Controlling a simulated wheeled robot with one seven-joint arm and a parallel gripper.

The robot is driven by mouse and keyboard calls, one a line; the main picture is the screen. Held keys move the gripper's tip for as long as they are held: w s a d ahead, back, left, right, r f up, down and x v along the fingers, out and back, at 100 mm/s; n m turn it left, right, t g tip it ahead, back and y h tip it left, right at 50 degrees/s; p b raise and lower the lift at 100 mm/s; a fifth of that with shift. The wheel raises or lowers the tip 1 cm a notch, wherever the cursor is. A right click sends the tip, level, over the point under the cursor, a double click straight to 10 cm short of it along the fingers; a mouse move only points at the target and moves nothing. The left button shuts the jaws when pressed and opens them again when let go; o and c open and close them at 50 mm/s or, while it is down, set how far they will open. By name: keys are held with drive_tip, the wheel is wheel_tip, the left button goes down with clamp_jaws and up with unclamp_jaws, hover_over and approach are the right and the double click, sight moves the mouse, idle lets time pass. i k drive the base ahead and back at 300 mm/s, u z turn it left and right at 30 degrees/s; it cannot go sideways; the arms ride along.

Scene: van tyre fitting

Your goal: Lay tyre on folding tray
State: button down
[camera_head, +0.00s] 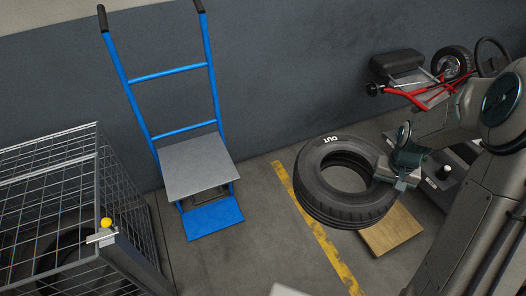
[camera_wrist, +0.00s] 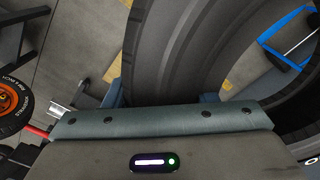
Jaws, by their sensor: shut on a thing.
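A black tyre (camera_head: 325,205) marked OUT hangs in the air right of centre in the head view, tilted with its upper face showing. My gripper (camera_head: 388,172) is shut on the tyre's right side. The folding tray (camera_head: 195,165) is a bare grey plate on a blue hand truck (camera_head: 170,75) against the wall. It lies left of the tyre and apart from it.
A wire mesh cage (camera_head: 45,190) with a yellow knob stands at the left. A yellow floor line (camera_head: 310,225) runs between hand truck and tyre. A wooden board (camera_head: 392,232) lies below the tyre. A red-framed cart (camera_head: 440,92) stands at the back right.

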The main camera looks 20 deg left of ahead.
sight(196, 163)
drive_tip(key=u, duration=0.65)
drive_tip(key=i, duration=0.7)
drive_tip(key=u, duration=1.15)
drive_tip(key=i, duration=0.8)
drive_tip(key=u, duration=0.3)
